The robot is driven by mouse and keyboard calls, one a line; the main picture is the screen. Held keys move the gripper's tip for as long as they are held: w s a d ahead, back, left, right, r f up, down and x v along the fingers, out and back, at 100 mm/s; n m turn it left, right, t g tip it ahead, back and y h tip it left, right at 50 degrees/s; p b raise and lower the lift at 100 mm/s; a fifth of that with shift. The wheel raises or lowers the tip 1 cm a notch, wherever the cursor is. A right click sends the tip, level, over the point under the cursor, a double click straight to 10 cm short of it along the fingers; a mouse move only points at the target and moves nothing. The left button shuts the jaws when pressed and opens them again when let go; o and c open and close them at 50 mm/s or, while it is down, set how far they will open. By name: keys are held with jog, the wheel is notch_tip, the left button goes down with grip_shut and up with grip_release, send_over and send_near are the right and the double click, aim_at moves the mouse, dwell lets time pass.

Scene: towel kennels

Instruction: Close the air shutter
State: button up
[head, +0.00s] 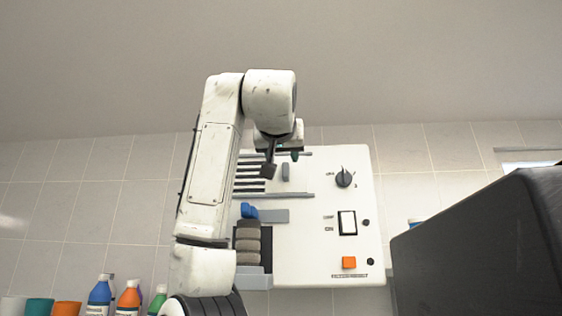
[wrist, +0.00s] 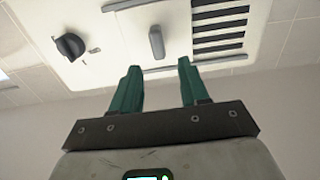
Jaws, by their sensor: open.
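The air shutter is on the front of a white wall panel (head: 325,222). Its dark horizontal slots (head: 250,172) are uncovered, and a small upright grey tab (head: 285,172) stands to their right between two grey rails. The wrist view shows it all turned over, with the tab (wrist: 156,42) left of the slots (wrist: 219,30). My gripper (head: 281,163) is in front of the panel near the tab. In the wrist view its teal fingers (wrist: 159,66) are open and empty, with the tab ahead between their lines; I see no contact.
The panel also carries a dark rotary knob (head: 343,177), a white rocker switch (head: 347,222), an orange button (head: 348,262) and a holder with stacked grey-brown rolls (head: 247,245). A large dark box (head: 485,250) fills the right foreground. Bottles (head: 129,298) and cups stand lower left.

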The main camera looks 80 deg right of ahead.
aim_at(285, 165)
jog(key=d+p, duration=0.1)
jog(key=d, duration=0.5)
jog(key=shift+w, duration=0.15)
grip_shut()
jog(key=shift+a, duration=0.1)
dwell(0.4)
